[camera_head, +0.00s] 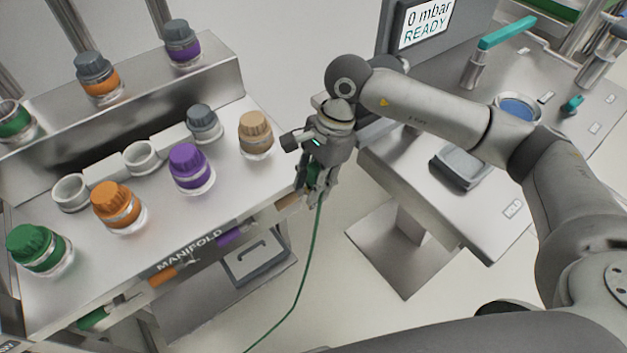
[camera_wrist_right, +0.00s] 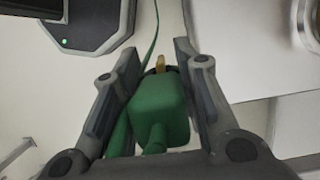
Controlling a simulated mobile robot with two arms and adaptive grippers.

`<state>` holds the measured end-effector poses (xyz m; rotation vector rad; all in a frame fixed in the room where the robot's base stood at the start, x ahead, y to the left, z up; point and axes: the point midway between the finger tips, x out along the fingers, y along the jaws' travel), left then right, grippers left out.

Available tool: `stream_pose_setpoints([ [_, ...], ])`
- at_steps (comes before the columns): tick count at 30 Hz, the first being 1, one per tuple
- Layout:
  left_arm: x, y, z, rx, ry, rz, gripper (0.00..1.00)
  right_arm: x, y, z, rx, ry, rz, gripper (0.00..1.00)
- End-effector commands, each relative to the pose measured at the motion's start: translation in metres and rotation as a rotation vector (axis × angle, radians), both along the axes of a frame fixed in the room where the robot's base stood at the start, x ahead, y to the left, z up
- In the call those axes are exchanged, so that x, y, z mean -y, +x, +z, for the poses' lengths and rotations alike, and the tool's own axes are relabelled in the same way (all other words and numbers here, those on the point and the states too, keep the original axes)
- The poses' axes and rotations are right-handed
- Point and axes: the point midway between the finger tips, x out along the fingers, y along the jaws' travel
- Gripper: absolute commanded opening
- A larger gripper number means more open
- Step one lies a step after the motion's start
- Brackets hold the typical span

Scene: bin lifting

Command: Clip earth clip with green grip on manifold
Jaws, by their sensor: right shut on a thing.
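My right gripper (camera_head: 317,188) is at the right end of the manifold bench (camera_head: 250,205), just off its front right corner. It is shut on the earth clip's green grip (camera_wrist_right: 160,110), which sits between its two fingers in the right wrist view. A small brass-coloured tip (camera_wrist_right: 160,63) shows beyond the green grip. A green cable (camera_head: 312,245) hangs from the clip and runs down to the floor. The manifold label (camera_head: 188,250) is on the bench's front edge. Whether the clip touches the bench cannot be told. My left gripper is not in view.
Capped jars with green, orange, purple and tan lids, such as the tan one (camera_head: 256,135), stand on the bench near my right gripper. A second table (camera_head: 450,205) with a screen (camera_head: 425,22) stands at the right. Open floor lies between them.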

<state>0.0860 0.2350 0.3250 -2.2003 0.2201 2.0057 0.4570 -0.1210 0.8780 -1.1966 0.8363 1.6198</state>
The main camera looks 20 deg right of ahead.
Motion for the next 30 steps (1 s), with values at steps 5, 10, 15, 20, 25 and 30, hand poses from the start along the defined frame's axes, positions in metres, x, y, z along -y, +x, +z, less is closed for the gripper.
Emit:
stream_pose_setpoints([
  [5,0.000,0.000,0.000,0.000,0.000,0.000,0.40,0.000,-0.001,-0.002,-0.005,-0.002,0.001,0.46],
  [10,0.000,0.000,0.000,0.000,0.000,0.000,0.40,0.000,0.000,-0.001,-0.001,0.000,0.000,0.54],
  [15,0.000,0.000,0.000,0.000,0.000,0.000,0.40,0.000,0.001,0.000,0.002,0.001,-0.001,0.54],
  [20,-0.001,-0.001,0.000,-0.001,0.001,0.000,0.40,0.001,0.002,0.004,0.004,0.002,-0.002,0.54],
  [25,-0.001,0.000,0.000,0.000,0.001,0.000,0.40,0.008,0.004,0.028,0.006,0.000,-0.003,0.54],
  [30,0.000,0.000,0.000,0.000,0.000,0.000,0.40,0.019,0.007,0.064,0.003,-0.001,-0.001,0.54],
])
